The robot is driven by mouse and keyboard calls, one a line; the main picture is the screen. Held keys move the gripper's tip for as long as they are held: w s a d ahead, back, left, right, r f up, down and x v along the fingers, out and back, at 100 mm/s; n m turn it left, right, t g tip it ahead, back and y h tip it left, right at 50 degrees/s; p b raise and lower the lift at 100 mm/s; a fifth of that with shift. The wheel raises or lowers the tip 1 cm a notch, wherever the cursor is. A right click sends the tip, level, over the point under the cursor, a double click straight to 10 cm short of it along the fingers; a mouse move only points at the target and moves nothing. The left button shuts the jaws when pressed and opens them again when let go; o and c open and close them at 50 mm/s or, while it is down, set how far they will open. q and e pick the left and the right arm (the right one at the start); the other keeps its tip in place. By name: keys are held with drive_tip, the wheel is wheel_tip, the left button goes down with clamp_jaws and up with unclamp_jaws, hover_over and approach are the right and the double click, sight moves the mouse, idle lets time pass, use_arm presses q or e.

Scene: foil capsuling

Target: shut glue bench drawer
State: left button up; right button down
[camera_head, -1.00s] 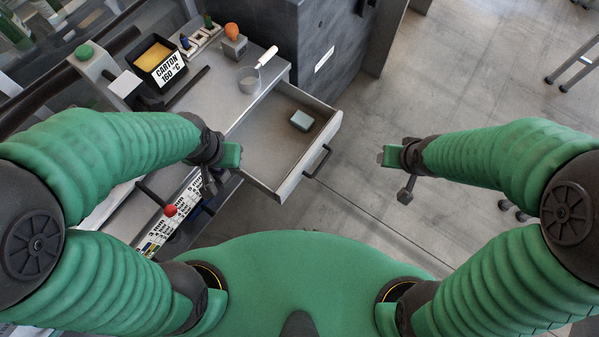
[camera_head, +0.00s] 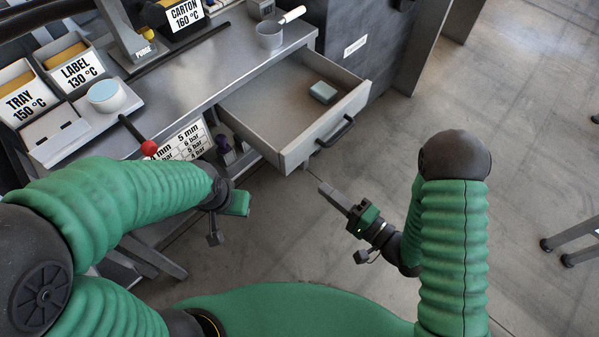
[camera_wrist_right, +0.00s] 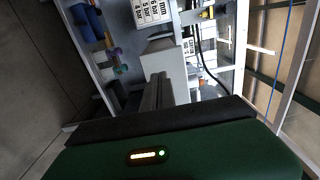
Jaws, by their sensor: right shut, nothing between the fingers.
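The glue bench drawer (camera_head: 322,143) stands pulled out from under the bench top in the head view. Its front panel has a dark bar handle (camera_head: 336,131). A small grey-blue block (camera_head: 323,92) lies inside it. My right gripper (camera_head: 326,190) is shut and empty, in front of the drawer front and below the handle, apart from it in the picture. In the right wrist view its dark fingers (camera_wrist_right: 157,92) point toward a pale panel, which may be the drawer front. My left gripper (camera_head: 240,204) is to the left of the drawer; its jaws are not clear.
The bench top (camera_head: 215,62) holds a metal cup (camera_head: 270,36) with a pale-handled tool, and labelled bins (camera_head: 78,72). A red-knobbed lever (camera_head: 148,148) sticks out at the bench front.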

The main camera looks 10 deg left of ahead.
sight(292, 162)
drive_tip(key=b+x, duration=0.1)
drive_tip(key=x, duration=0.8)
drive_tip(key=shift+w+a, duration=0.15)
drive_tip(key=shift+a, duration=0.1)
drive_tip(key=shift+d, duration=0.15)
drive_tip(key=shift+w, duration=0.1)
